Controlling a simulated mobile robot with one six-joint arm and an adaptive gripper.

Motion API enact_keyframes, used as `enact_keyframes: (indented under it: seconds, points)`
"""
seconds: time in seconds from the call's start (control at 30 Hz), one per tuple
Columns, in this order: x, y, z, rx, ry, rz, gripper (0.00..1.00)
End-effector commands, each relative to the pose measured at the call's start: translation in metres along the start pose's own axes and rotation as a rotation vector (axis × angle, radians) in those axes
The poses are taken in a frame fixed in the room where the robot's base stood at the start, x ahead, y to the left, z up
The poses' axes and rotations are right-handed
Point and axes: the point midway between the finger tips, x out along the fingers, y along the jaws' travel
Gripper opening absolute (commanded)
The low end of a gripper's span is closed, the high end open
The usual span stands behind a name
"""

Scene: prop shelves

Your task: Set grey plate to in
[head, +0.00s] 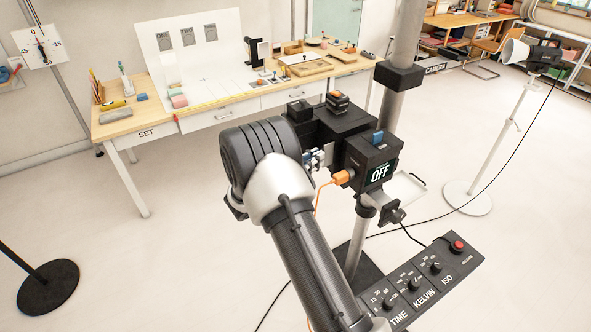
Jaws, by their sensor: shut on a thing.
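A pale grey plate (405,188) with a black handle shows at the right of the black camera unit (372,157), low beside the stand's column. It looks drawn out sideways; its inner edge is partly hidden by the unit. The unit's screen reads OFF. My arm reaches up from the bottom, and its thick dark wrist covers the unit's left side. My gripper is hidden behind the wrist, so what it holds cannot be seen. Small silver and blue parts (318,157) show between wrist and unit; I cannot tell what they belong to.
An orange plug (344,176) and cable hang at the unit's front. A control panel (415,283) with knobs and a red button stands lower right. A lamp stand (510,120) is at the right. The SET table (215,118) stands behind, with clear floor in front.

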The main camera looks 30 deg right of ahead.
Motion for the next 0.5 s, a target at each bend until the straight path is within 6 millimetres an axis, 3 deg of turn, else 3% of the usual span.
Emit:
enact_keyframes:
  seconds: [0.17,0.47,0.5]
  points:
    - [0.021,0.000,0.002,0.002,-0.002,0.011,0.00]
    - [0.022,0.000,0.002,0.001,-0.002,0.014,0.00]
    - [0.021,0.000,0.002,0.001,-0.002,0.014,0.13]
